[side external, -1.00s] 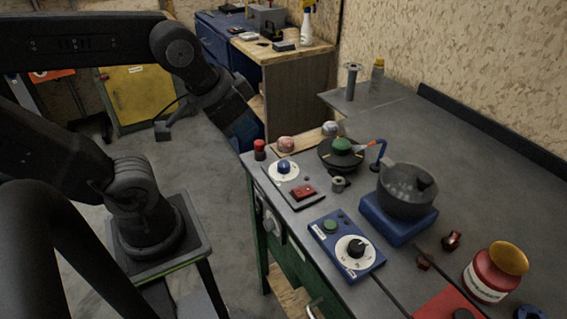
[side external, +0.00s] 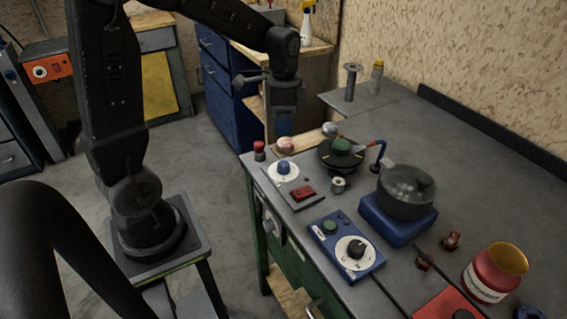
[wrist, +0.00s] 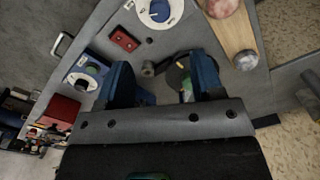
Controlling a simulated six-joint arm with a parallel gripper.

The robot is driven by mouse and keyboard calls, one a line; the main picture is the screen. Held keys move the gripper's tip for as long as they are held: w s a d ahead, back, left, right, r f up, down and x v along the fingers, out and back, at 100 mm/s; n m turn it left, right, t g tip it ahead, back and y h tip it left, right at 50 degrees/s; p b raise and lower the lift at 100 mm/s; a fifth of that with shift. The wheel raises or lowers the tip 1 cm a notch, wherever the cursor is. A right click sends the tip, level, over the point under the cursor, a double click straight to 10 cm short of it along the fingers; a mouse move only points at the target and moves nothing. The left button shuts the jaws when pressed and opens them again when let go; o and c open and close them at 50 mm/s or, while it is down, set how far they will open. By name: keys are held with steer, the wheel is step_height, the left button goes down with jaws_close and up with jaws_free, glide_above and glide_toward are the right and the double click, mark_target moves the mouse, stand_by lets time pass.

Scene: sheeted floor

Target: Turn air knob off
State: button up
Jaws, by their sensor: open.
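I cannot tell from the frames which knob is the air knob. A blue knob (side external: 284,167) sits on a white dial on a grey panel, beside a red switch (side external: 303,193). A black knob (side external: 356,250) sits on a white dial on a blue box with a green button (side external: 330,227). The blue knob also shows at the top of the wrist view (wrist: 158,10). My gripper (side external: 284,127) points down above the table's far left end, empty. In the wrist view its blue fingers stand apart (wrist: 162,72), and part of the dark round burner shows between them.
A dark round burner with a green top (side external: 340,148) and a pot on a blue base (side external: 405,190) stand behind the panels. A red-capped post (side external: 259,149) is at the left corner. A red jar (side external: 495,272) stands front right. The table's back right is clear.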

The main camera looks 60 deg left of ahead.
mark_target(284, 164)
step_height(284, 164, down, 14)
steer(key=shift+r, duration=0.15)
stand_by(0.3)
steer(key=shift+c, duration=0.3)
steer(key=c, duration=0.9)
steer(key=shift+o, duration=0.2)
